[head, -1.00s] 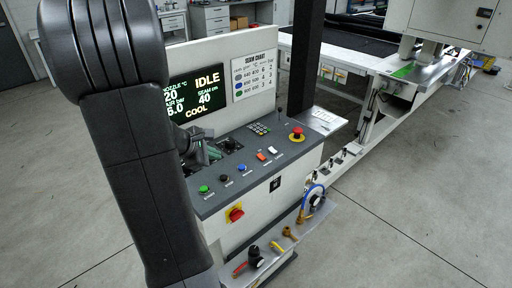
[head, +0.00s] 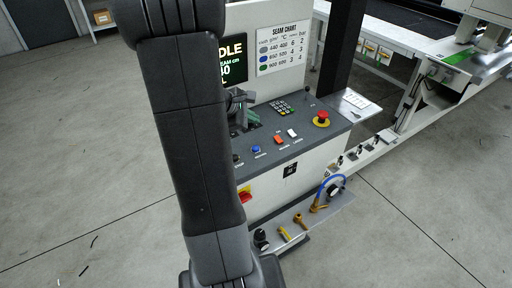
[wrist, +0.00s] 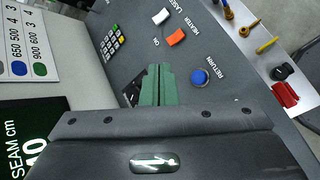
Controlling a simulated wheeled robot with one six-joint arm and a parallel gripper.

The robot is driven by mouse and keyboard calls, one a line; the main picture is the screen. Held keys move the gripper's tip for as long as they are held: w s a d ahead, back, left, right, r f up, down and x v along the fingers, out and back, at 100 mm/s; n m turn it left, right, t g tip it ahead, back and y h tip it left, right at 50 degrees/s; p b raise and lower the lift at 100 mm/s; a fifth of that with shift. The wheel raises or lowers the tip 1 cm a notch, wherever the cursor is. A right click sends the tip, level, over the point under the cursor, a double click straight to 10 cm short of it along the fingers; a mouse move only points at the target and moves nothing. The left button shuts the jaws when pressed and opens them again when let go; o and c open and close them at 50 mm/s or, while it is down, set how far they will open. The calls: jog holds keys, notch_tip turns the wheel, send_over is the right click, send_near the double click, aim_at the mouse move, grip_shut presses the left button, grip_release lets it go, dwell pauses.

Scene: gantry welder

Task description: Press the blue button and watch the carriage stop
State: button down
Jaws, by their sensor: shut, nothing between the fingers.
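The blue button (head: 256,149) is a round cap on the sloping dark grey console (head: 300,138). In the wrist view the blue button (wrist: 200,77) is labelled RETURN and stands clear of the fingers. My gripper (head: 243,117) is over the console, behind and slightly left of the button in the head view. Its green fingers (wrist: 157,85) are shut and empty, with a visible gap sideways to the button. A white machine housing (head: 488,8) on the gantry is cut off at upper right; I cannot tell whether it is the carriage.
Orange (head: 278,140) and white (head: 292,133) switches, a keypad (head: 282,108) and a red emergency stop (head: 322,119) are near the button. My arm partly hides the screen (head: 234,62). A shelf (head: 310,215) with fittings juts from the console front. Floor at right is clear.

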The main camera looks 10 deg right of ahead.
jog(key=b, duration=0.6)
send_over(253, 149)
notch_tip(253, 149, down, 7)
jog(key=shift+w+f, duration=0.1)
jog(key=shift+f+b, duration=0.7)
jog(key=shift+f, duration=0.1)
dwell(1.0)
jog(key=shift+f+b, duration=0.4)
jog(key=shift+b, duration=0.2)
